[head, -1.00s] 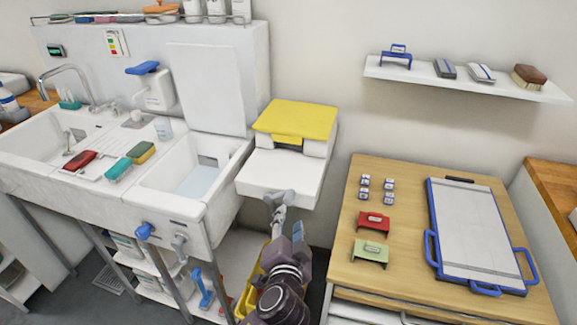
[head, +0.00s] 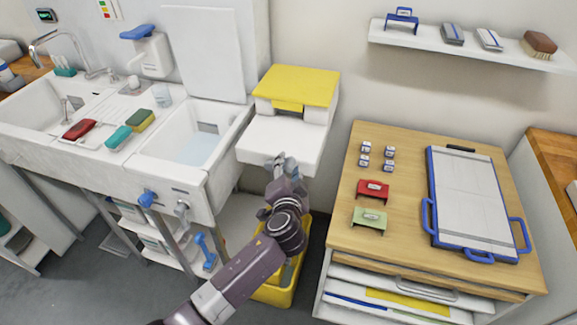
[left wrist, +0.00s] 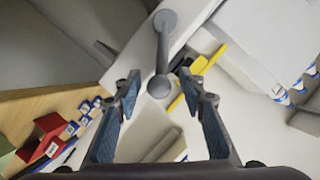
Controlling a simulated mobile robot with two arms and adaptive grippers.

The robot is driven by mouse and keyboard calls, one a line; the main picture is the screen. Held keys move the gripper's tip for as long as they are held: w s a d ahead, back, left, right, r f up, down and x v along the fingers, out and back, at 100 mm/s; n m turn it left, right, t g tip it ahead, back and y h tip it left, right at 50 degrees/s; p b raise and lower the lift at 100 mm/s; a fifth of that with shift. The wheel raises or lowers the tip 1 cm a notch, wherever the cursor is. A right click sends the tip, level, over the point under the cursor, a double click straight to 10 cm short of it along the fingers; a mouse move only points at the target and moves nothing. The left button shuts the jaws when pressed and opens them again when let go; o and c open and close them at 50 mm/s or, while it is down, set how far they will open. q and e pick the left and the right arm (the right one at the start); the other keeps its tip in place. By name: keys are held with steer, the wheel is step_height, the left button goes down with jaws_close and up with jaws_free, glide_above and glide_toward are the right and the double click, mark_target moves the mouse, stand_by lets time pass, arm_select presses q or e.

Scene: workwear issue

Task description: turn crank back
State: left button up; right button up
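The grey crank (left wrist: 163,45) shows in the left wrist view as an arm running down from a round hub to a ball knob (left wrist: 159,87). It is on the white unit with the yellow lid (head: 296,86). My left gripper (left wrist: 158,84) is open, with one finger on each side of the knob and a visible gap to both. In the head view my left gripper (head: 281,164) is in front of the unit's lower front edge and hides most of the crank. My right gripper is in neither view.
A white sink (head: 190,165) is at the left. A yellow bin (head: 277,292) is below my arm.

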arm_select(q)
steer(key=shift+w+f, duration=0.1)
jaws_close()
